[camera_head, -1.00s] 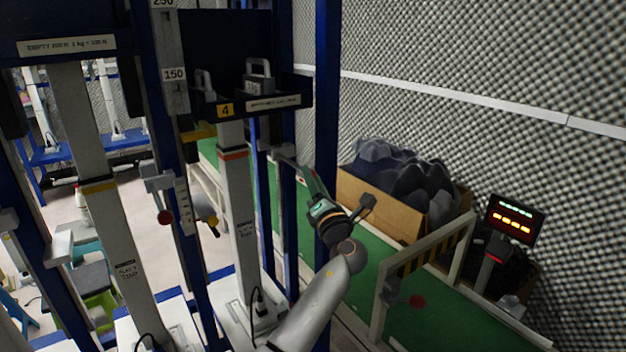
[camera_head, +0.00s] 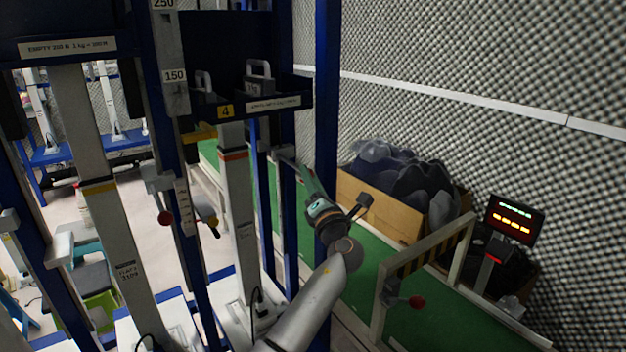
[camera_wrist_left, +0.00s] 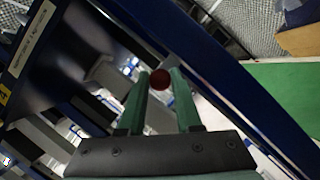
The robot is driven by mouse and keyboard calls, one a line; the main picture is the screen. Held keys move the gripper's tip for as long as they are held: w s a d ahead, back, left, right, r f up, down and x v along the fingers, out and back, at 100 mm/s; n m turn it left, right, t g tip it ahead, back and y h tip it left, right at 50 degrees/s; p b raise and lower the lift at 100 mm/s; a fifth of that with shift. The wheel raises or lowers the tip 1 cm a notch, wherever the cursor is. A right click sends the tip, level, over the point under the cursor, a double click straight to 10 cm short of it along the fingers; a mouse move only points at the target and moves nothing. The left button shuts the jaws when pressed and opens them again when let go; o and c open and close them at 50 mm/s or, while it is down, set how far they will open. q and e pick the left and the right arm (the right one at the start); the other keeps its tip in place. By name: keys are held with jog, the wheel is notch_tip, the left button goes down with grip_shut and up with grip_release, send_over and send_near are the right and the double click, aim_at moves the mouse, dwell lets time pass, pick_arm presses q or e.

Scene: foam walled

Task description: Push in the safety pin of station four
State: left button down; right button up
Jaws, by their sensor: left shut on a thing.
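Station four has a yellow label "4" (camera_head: 225,111) on its dark tray and a pale upright post (camera_head: 238,190) with an orange band below it. My left gripper (camera_head: 303,168) reaches up and left beside the station's blue uprights. In the left wrist view its two green fingers (camera_wrist_left: 160,82) are shut on a dark red round knob (camera_wrist_left: 160,79), which sits between the fingertips. I take this knob as the safety pin's end; its shaft is hidden behind it. In the head view the gripped knob cannot be made out. My right gripper is not in view.
A blue upright (camera_head: 327,120) stands close beside my left gripper. Another red knob (camera_head: 165,217) is on the neighbouring station. A cardboard box (camera_head: 380,205) of dark foam, a lit display (camera_head: 514,220) and a railing (camera_head: 425,255) stand on the right.

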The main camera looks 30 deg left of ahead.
aim_at(292, 164)
pick_arm(q)
jog(key=w+a, duration=0.1)
jog(key=a, duration=0.3)
jog(key=w+a, duration=0.1)
jog(key=a, duration=0.1)
jog(key=shift+w+a, duration=0.3)
jog(key=shift+w, duration=0.05)
jog(key=shift+w+a, duration=0.15)
jog(key=shift+a, duration=0.15)
jog(key=shift+a+r, duration=0.15)
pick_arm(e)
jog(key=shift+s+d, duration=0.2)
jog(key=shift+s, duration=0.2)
pick_arm(q)
jog(key=c, duration=0.9)
grip_release()
jog(key=shift+c, duration=0.2)
jog(key=shift+o, duration=0.4)
jog(key=shift+a, duration=0.1)
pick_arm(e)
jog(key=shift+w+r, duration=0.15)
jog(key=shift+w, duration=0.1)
